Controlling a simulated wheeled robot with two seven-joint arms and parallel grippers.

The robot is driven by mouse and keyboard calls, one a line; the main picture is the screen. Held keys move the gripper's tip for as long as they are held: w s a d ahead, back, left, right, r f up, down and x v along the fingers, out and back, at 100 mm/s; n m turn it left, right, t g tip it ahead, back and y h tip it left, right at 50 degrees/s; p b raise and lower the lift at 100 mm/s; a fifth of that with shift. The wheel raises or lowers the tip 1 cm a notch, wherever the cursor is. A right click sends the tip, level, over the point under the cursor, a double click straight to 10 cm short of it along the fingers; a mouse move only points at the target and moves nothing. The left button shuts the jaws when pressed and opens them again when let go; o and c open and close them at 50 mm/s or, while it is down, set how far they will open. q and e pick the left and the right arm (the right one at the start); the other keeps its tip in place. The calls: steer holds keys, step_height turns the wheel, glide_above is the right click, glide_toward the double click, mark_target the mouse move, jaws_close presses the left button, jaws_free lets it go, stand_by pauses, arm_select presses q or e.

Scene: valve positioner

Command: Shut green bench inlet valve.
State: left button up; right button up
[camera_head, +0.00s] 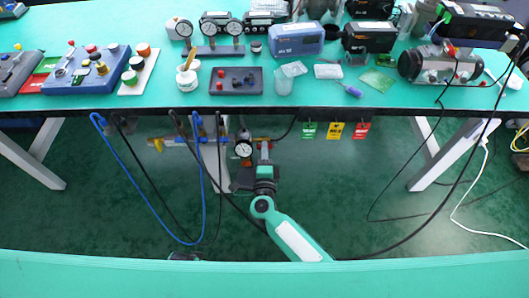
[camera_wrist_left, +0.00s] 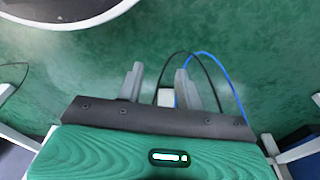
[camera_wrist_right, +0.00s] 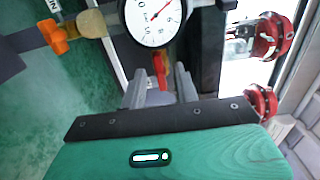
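Pipework with a round gauge (camera_head: 243,150) hangs under the green bench (camera_head: 330,102) in the head view. A yellow-orange valve handle (camera_head: 157,145) is at its left end. My right gripper (camera_head: 264,147) is just right of the gauge. In the right wrist view, my right gripper (camera_wrist_right: 160,82) is open, with a red lever (camera_wrist_right: 160,70) showing between its fingertips; I cannot tell if they touch it. The gauge (camera_wrist_right: 152,15) is just beyond, and an orange handle (camera_wrist_right: 53,37) is to the left. My left gripper (camera_wrist_left: 157,85) is open and empty above the floor.
A blue hose (camera_head: 150,205) and black cables hang left of my right arm. Green, yellow and red tags (camera_head: 335,130) hang from the bench edge. Red round parts (camera_wrist_right: 270,35) stand right of the right gripper. The floor (camera_head: 340,190) is mostly clear under the bench.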

jaws_close()
arm_select(q)
steer(key=s+a+f+p, duration=0.4)
steer(key=s+f+p, duration=0.2)
steer(key=s+f, duration=0.5)
step_height(320, 180, down, 2)
arm_select(e)
steer(key=n, duration=0.7)
jaws_free()
